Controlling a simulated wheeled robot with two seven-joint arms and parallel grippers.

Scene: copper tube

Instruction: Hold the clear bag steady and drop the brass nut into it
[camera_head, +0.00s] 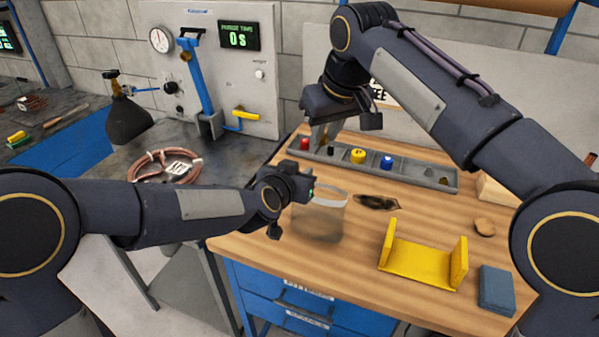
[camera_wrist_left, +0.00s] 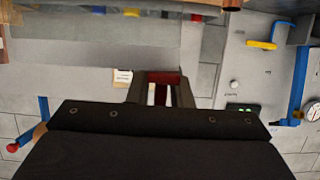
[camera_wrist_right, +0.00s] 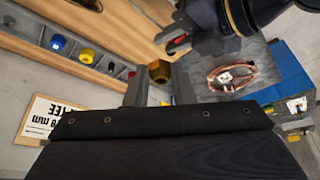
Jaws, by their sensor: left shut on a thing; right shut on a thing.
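The clear bag (camera_head: 318,222) hangs over the wooden bench top, with a pale rim band at its mouth. My left gripper (camera_head: 305,190) is shut on the bag's rim from the left. In the left wrist view its fingers (camera_wrist_left: 161,92) show close together, with a grey see-through sheet beyond them. The brass nut (camera_wrist_right: 159,71) is between the fingertips of my right gripper (camera_wrist_right: 157,85), which is shut on it. In the head view my right gripper (camera_head: 325,130) points down above the left end of the parts tray, up and behind the bag; the nut is hard to make out there.
The grey parts tray (camera_head: 425,178) holds red, yellow and blue pieces along the bench's back. A dark flat item (camera_head: 377,202), a yellow bracket (camera_head: 420,262), a blue block (camera_head: 497,290) and a round wooden piece (camera_head: 484,227) lie right of the bag. A copper coil (camera_head: 165,166) lies left.

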